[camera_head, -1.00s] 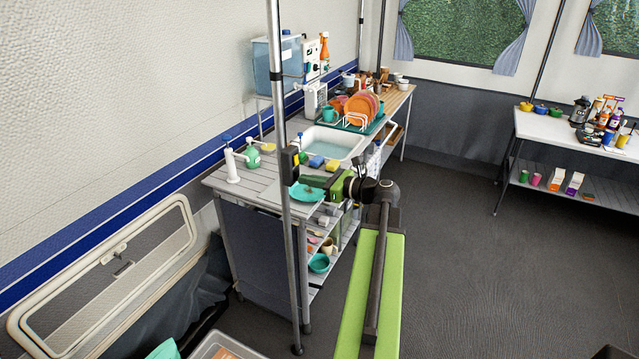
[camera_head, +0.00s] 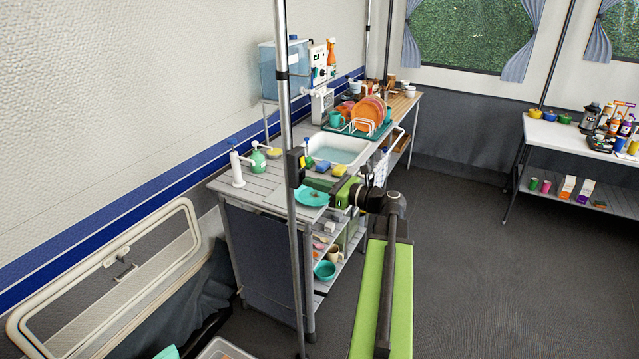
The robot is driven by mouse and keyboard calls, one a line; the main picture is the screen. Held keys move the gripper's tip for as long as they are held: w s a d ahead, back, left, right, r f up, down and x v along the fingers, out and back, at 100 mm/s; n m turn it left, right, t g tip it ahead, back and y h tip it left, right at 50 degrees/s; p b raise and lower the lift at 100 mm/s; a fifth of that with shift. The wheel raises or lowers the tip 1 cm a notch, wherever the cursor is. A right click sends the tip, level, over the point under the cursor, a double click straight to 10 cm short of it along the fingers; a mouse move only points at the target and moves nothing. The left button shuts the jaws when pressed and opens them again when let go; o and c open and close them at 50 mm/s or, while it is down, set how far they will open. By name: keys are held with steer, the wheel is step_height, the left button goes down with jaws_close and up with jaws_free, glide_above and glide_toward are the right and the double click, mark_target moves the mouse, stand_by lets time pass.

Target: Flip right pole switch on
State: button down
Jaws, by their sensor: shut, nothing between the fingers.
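A small black box switch with a yellow side (camera_head: 294,167) is fixed on a silver vertical pole (camera_head: 284,110) in the left middle of the head view. My gripper (camera_head: 308,184) is shut and empty. Its tip is close to the right side of the switch box. I cannot tell whether it touches the box. The switch's rocker face is too small to make out, so its on or off state is not visible. My green and black arm reaches up from the bottom of the picture.
Behind the pole stands a kitchen counter (camera_head: 259,197) with a sink (camera_head: 339,147), a teal plate (camera_head: 309,196), sponges, and a dish rack (camera_head: 357,127). A side table (camera_head: 570,135) stands at the right. The dark floor (camera_head: 480,260) between them is clear.

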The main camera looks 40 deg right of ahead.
steer(key=shift+w+a+f, duration=0.1)
steer(key=shift+w+a, duration=0.05)
steer(key=shift+w, duration=0.15)
stand_by(0.9)
steer(key=v, duration=1.4)
steer(key=shift+s, duration=0.2)
